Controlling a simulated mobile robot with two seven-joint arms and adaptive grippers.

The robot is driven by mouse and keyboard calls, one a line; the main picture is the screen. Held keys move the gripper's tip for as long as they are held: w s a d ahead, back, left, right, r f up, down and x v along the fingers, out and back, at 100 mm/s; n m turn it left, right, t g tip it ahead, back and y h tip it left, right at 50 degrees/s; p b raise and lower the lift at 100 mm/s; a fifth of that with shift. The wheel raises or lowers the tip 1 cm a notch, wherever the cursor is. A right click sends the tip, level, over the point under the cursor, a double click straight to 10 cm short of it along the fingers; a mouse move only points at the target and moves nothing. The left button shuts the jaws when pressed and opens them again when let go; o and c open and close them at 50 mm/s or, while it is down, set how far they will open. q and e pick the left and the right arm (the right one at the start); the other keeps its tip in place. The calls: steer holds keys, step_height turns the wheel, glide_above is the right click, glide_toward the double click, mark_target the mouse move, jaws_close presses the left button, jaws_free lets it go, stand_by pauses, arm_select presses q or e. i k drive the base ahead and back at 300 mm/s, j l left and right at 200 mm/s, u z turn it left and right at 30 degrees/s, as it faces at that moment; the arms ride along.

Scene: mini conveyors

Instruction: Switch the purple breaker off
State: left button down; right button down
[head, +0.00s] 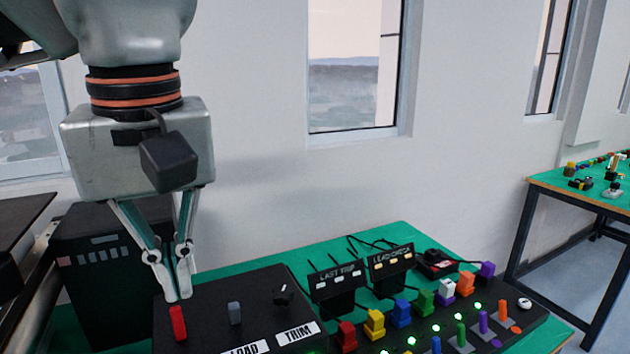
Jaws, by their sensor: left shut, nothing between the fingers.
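The black switch panel (540,318) lies on the green table at the lower right, with several coloured switches in rows. A purple switch (483,322) stands upright in the front row, between a green and an orange one. Which one is the purple breaker I cannot tell. My left gripper (179,295) points down with its fingers shut and empty. It is well left of the panel, just above or beside a red lever (178,323). My right gripper is not in view.
The red lever, a grey lever (235,313) and a knob (283,294) sit on a black box labelled LOAD and TRIM. Small display signs (337,278) stand behind the switches. Green lights (411,341) glow among the switches. A second table (560,186) is far right.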

mark_target(482, 318)
steer(key=k, duration=1.05)
